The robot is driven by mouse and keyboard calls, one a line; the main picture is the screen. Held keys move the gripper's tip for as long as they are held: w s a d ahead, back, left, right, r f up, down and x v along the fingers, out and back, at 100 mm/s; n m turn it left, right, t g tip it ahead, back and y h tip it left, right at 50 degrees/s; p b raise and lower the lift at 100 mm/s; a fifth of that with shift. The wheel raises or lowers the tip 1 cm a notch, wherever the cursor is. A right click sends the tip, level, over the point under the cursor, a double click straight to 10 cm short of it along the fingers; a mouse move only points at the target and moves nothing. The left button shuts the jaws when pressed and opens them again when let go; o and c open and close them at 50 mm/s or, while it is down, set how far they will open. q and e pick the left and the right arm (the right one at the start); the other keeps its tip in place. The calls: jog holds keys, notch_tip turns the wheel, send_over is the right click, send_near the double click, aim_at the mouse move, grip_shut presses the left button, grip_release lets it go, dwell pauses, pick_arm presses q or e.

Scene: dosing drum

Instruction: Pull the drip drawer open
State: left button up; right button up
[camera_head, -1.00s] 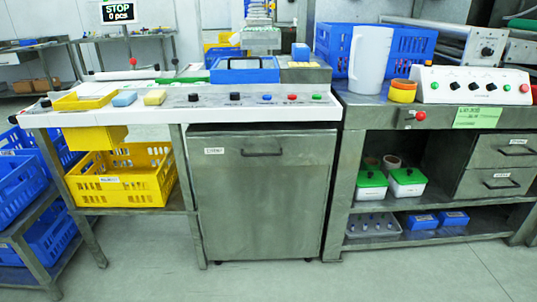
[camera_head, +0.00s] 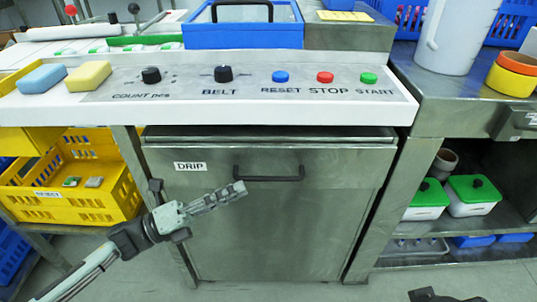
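The drip drawer (camera_head: 345,168) is a grey metal front under the white control panel, with a white DRIP label (camera_head: 190,166) at its upper left. It looks closed. Its dark bar handle (camera_head: 268,176) runs across the upper middle. My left gripper (camera_head: 240,189) is in front of the drawer, below and left of the handle, with its fingers pointing right. It appears apart from the handle and holds nothing visible. Its fingers look close together, but their opening is unclear. A dark part, apparently of my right gripper (camera_head: 440,296), shows at the bottom edge; its fingers cannot be made out.
The control panel (camera_head: 150,112) with knobs and coloured buttons overhangs the drawer. A yellow crate (camera_head: 85,203) stands to the left. A metal bench (camera_head: 425,105) with white green-lidded boxes (camera_head: 472,195) below is to the right. The floor before the drawer is clear.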

aim_at(268, 178)
pick_arm(q)
jog(key=shift+m+g, duration=0.5)
jog(key=shift+m, duration=0.2)
jog(key=x, duration=0.4)
jog(key=p+x, duration=0.1)
jog(key=x, duration=0.1)
jog(key=shift+s+d+r, duration=0.1)
jog(key=shift+d+r, duration=0.25)
jog(key=shift+d, duration=0.35)
jog(key=shift+w+d, duration=0.2)
jog(key=shift+d, duration=0.05)
grip_shut()
pick_arm(e)
jog(key=shift+w+a+f, duration=0.1)
jog(key=shift+w+f, duration=0.75)
jog(key=shift+f, duration=0.25)
